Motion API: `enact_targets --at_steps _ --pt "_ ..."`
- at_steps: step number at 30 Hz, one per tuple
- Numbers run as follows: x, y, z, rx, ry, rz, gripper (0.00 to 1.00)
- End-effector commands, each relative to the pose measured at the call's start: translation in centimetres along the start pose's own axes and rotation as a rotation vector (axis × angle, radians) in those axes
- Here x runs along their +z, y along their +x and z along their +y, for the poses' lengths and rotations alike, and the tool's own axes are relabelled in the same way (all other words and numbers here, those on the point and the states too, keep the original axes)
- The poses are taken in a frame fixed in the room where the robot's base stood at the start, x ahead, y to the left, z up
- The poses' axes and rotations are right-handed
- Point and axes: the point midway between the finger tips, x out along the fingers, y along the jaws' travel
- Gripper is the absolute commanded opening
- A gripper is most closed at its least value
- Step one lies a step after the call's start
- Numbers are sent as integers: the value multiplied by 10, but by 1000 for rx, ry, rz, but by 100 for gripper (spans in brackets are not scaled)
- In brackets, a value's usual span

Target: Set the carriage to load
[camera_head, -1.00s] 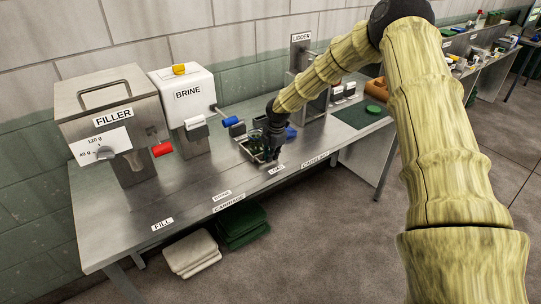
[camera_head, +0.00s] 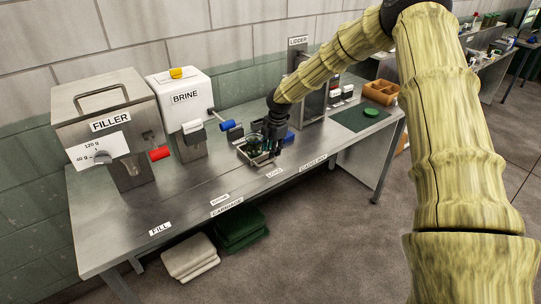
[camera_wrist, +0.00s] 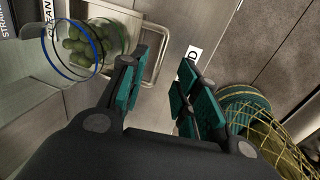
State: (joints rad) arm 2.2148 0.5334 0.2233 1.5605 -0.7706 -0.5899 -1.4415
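The carriage appears to be a shallow metal tray (camera_head: 243,158) on the steel bench, by the LOAD label (camera_head: 274,173). In the wrist view its bent metal rim (camera_wrist: 153,70) shows, with a clear jar (camera_wrist: 95,50) of green pieces at it. My gripper (camera_head: 275,150) is at the right side of the tray, pointing down. In the wrist view my gripper (camera_wrist: 160,95) has its teal finger pads spread, with nothing between them. The rim is just beyond the left finger; I cannot tell whether they touch. The gripper partly hides the tray in the head view.
The filler (camera_head: 107,117) and brine box (camera_head: 186,100) stand left at the back, with red and blue handles sticking out. The lidder (camera_head: 300,75) stands behind my gripper. FILL (camera_head: 160,229) and CARRIAGE (camera_head: 227,207) labels mark the clear front bench. A green mat (camera_head: 358,118) lies right.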

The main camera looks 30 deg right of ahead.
Motion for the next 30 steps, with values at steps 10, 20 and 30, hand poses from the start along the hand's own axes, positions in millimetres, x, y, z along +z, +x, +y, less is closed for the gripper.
enact_targets --at_steps 10,20,30 --pt "1 -51 0 1 -1 -1 32" --pt "2 -67 0 0 0 0 32" --pt "1 -67 0 0 0 0 32"
